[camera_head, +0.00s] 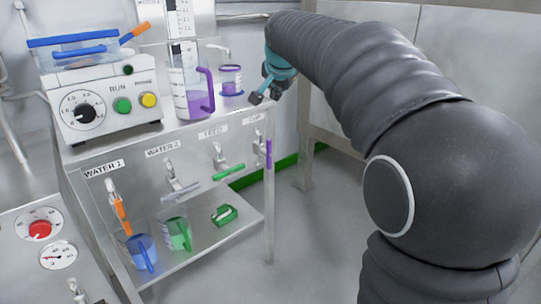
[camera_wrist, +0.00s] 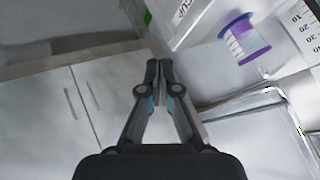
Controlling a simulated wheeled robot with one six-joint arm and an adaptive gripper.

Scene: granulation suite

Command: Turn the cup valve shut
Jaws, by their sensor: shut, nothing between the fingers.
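The cup valve shows in the head view as a purple lever (camera_head: 268,154) standing upright at the right end of the bench's front panel, by the CUP label (camera_head: 254,120). The valve body is hard to make out. My gripper (camera_head: 264,96) is above the lever, near the bench top's right corner, and apart from the lever. In the wrist view my gripper (camera_wrist: 157,68) has its fingers together with nothing between them. The CUP label (camera_wrist: 182,12) is at the top there; the lever is not visible. A small purple-rimmed cup (camera_head: 231,80) stands on the bench top, also in the wrist view (camera_wrist: 246,42).
Left of it are a green FEED lever (camera_head: 229,171), a grey WATER 2 lever (camera_head: 184,194) and an orange WATER 1 lever (camera_head: 120,214). A tall purple-handled jug (camera_head: 190,90) stands on top. Blue and green jugs (camera_head: 177,234) stand on the lower shelf. Floor right of the bench is clear.

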